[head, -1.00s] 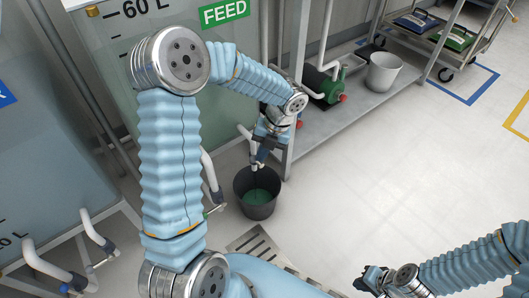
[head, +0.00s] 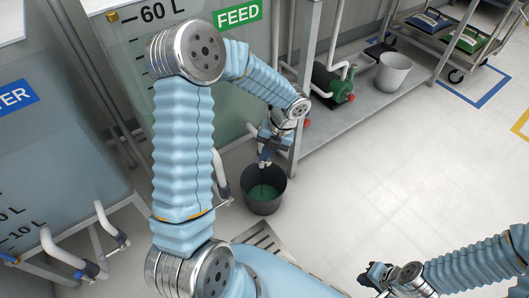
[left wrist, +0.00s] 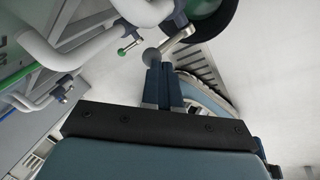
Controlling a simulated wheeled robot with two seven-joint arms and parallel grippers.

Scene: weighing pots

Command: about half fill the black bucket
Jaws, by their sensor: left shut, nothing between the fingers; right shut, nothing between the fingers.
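The black bucket (head: 264,207) stands on the floor below the FEED tank's outlet. Green liquid (head: 264,193) shows inside it, below the rim; its exact level is hard to read. My left gripper (head: 265,161) is shut and empty above the bucket's back rim, by the outlet. In the left wrist view, its closed fingers (left wrist: 161,72) are beside a metal tap lever (left wrist: 172,44); I cannot tell whether they touch. The bucket's dark wall (left wrist: 226,20) also shows there. My right gripper (head: 374,276) is shut and empty, low over the floor at the front.
The FEED tank (head: 185,25) stands behind my left arm. The WATER tank (head: 50,130) with white pipes (head: 65,252) is at the left. A rack shelf (head: 350,120) holds a green pump (head: 333,84) and a light grey bucket (head: 393,72). A floor drain (head: 262,240) lies in front. Right floor is clear.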

